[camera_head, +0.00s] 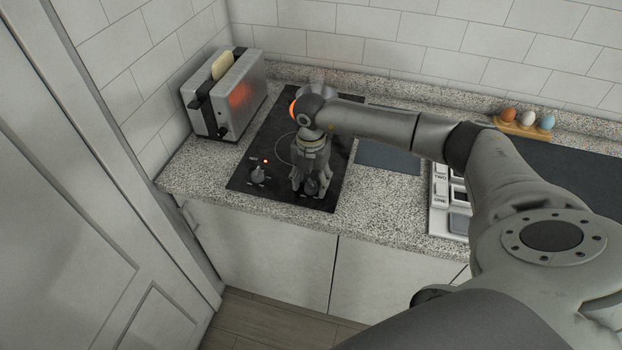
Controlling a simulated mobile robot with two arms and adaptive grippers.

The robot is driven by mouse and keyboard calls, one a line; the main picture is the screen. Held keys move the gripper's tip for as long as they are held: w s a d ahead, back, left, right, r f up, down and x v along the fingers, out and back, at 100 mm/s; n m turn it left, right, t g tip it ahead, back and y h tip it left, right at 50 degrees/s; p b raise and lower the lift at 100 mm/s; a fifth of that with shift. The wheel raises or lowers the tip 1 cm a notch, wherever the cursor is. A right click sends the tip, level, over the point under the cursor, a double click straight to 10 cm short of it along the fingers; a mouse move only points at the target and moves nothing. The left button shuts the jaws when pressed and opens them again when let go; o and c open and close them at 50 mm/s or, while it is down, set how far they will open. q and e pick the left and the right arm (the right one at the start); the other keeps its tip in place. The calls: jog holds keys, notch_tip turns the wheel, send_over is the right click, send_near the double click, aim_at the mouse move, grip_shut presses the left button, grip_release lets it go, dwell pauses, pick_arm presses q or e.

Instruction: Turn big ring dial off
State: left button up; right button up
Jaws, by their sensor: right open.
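A black cooktop (270,140) is set in the speckled counter, with a thin ring outline partly visible on it. Its left dial (258,174) stands at the front left, with a small orange light (265,161) lit beside it. My right gripper (310,182) points down, open, over the front right dial (311,187). Its fingers are on either side of that dial and partly hide it; contact is unclear. An orange glow (293,107) shows at my right arm's wrist; its source is unclear. I cannot read the dial labels. My left gripper is out of view.
A metal toaster (228,94) with bread stands left of the cooktop, with an orange reflection on its side. A dark grey board (388,157) lies to the right. An egg holder (522,126) stands farther right. A tall panelled door (85,190) is at the left.

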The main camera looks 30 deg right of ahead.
jog(key=shift+f, duration=0.25)
jog(key=shift+c, duration=0.3)
jog(key=c, duration=1)
jog(key=shift+o, duration=0.2)
